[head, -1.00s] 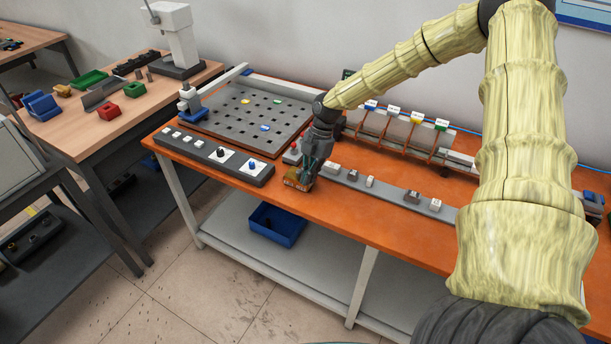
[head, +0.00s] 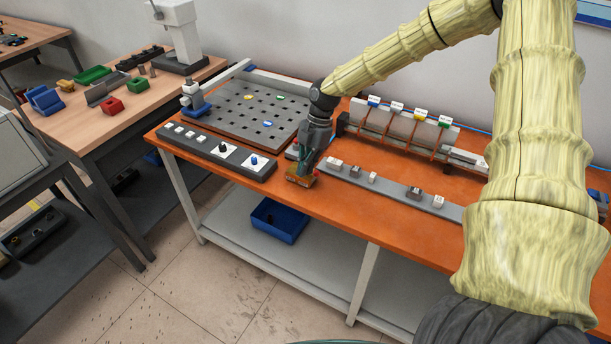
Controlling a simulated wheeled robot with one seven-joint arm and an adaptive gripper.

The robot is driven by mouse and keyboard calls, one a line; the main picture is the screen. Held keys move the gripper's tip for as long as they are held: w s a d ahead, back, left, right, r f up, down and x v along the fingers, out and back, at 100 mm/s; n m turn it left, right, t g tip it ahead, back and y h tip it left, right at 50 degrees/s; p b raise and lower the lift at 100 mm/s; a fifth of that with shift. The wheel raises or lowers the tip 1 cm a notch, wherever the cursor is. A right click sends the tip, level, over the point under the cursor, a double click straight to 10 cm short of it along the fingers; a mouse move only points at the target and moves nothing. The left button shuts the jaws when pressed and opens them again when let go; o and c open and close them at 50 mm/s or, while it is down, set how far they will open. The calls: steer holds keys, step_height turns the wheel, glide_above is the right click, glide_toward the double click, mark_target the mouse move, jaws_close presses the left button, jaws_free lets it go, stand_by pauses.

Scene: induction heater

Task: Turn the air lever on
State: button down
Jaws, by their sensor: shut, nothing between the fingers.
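My gripper (head: 307,158) points down at the front edge of the orange table, just right of the grey switch panel. It is shut, with nothing visible held. A small brass-coloured fitting (head: 301,180) with red bits at its top sits right below the fingertips. It looks like the air valve, but its lever is too small and too covered by my fingers to tell which way it is turned. I cannot tell whether the fingers touch it.
A grey strip (head: 390,190) with several small switches lies right of my gripper. A perforated plate (head: 235,117) and a rack with coloured labels (head: 408,125) stand behind. A blue bin (head: 278,222) is on the lower shelf.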

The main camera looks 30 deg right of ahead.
steer(key=b+v, duration=0.1)
steer(key=v, duration=0.5)
steer(key=shift+r, duration=0.2)
steer(key=shift+f, duration=0.1)
stand_by(0.3)
steer(key=s+a+f+m, duration=0.5)
steer(key=s+a+f, duration=0.3)
steer(key=f, duration=0.4)
steer(key=s+a+f+m, duration=0.6)
steer(key=a+f, duration=0.3)
steer(key=f, duration=0.2)
steer(key=s+f+m+h, duration=0.1)
steer(key=s+f+m, duration=0.2)
steer(key=s, duration=0.4)
steer(key=s+f+m+h, duration=0.1)
steer(key=s+f+m, duration=0.2)
steer(key=s, duration=0.5)
steer(key=s+a+f+m+t+h, duration=0.1)
steer(key=s+f+m, duration=0.3)
steer(key=s, duration=0.4)
steer(key=shift+m+h, duration=0.3)
steer(key=shift+h, duration=0.1)
steer(key=shift+s, duration=0.1)
